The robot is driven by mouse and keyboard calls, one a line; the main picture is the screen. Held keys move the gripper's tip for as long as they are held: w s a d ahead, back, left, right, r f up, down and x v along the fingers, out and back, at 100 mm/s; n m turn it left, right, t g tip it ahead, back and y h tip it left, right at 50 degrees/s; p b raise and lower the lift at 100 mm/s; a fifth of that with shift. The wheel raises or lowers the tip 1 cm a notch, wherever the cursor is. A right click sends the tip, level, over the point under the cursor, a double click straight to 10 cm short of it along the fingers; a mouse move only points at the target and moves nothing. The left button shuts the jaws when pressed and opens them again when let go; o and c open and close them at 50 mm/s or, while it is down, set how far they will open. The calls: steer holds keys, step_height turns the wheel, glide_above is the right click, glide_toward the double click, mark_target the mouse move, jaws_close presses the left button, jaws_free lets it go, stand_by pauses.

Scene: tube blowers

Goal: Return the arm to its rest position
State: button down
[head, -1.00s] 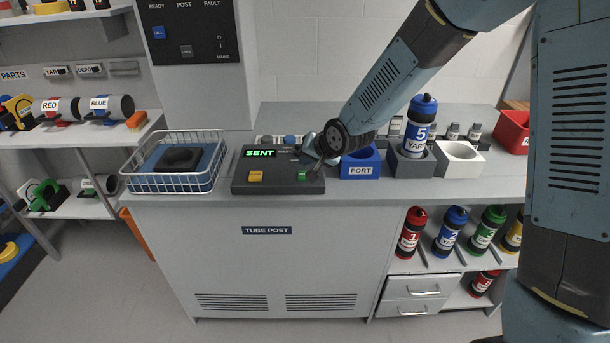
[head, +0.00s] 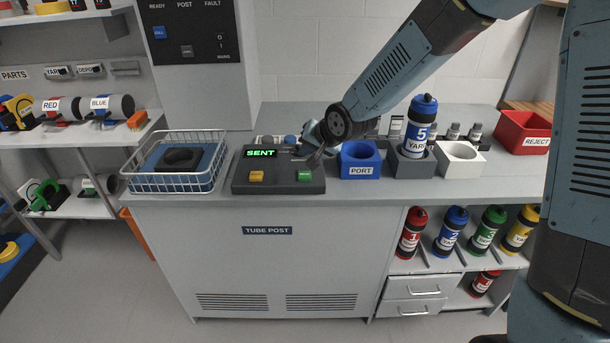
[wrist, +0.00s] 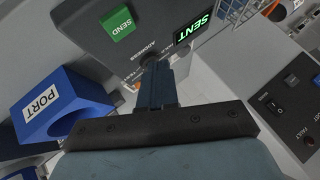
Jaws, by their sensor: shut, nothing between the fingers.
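My gripper (head: 312,150) is above the right rear part of the dark control box, in front of its far edge. In the wrist view its fingers (wrist: 154,75) are together with nothing between them, apart from the green SEND button (wrist: 117,24). The control box (head: 278,187) has a lit green display reading SENT (head: 260,153), a yellow button (head: 256,176) and the green button (head: 304,176). My arm reaches down to it from the upper right.
The blue PORT holder (head: 361,171) stands empty just right of the gripper. Blue tube 5 (head: 419,125) stands upright in a grey holder; an empty white holder (head: 460,158) is beside it. A wire basket (head: 174,183) is left. A red REJECT bin (head: 524,132) is at right.

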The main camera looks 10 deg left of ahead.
steer(key=s+d+r+h, duration=0.2)
steer(key=d+r, duration=0.2)
steer(key=d, duration=0.4)
steer(key=s+d+r+t+h, duration=0.1)
steer(key=s+d+r+h, duration=0.1)
steer(key=d+r, duration=0.45)
steer(key=s+d+r+h, duration=0.2)
steer(key=d+r, duration=0.1)
steer(key=d, duration=0.7)
steer(key=s+d+r, duration=0.2)
steer(key=s+d, duration=0.5)
steer(key=s, duration=0.2)
steer(key=s+d+r+g+h, duration=0.1)
steer(key=s+d+r, duration=0.2)
steer(key=s+d, duration=0.4)
steer(key=s, duration=0.3)
steer(key=shift+s+d+m, duration=0.15)
steer(key=shift+d+m, duration=0.15)
steer(key=shift+m, duration=0.1)
